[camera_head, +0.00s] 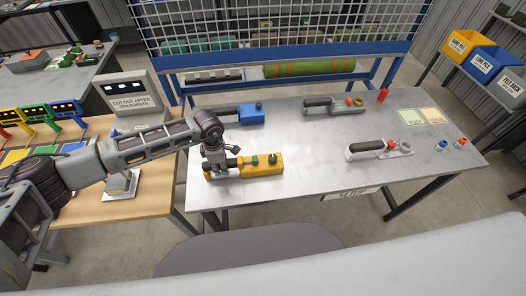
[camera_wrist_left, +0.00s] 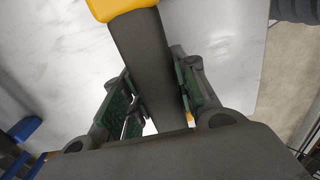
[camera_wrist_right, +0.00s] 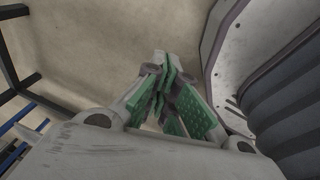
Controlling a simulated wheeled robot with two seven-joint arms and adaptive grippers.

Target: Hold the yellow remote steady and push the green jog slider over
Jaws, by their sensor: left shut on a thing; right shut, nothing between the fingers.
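The yellow remote (camera_head: 266,169) lies on the metal table near its front left edge. A green part (camera_head: 255,160) and a darker round knob stand on its top; which way the green part is set is too small to tell. My left gripper (camera_head: 216,168) reaches down over the remote's left end. In the left wrist view my left gripper (camera_wrist_left: 160,105) is shut on the remote's dark handle (camera_wrist_left: 146,55), with the yellow body (camera_wrist_left: 115,7) beyond it. My right gripper (camera_wrist_right: 165,85) is shut and empty in the right wrist view, and is outside the head view.
A blue remote (camera_head: 250,113) lies behind the yellow one. Two other dark-handled tools (camera_head: 332,103) (camera_head: 372,146) lie farther right, with a red bottle (camera_head: 382,94) at the back. The table's middle (camera_head: 300,140) is clear. A wooden bench with coloured holders stands left.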

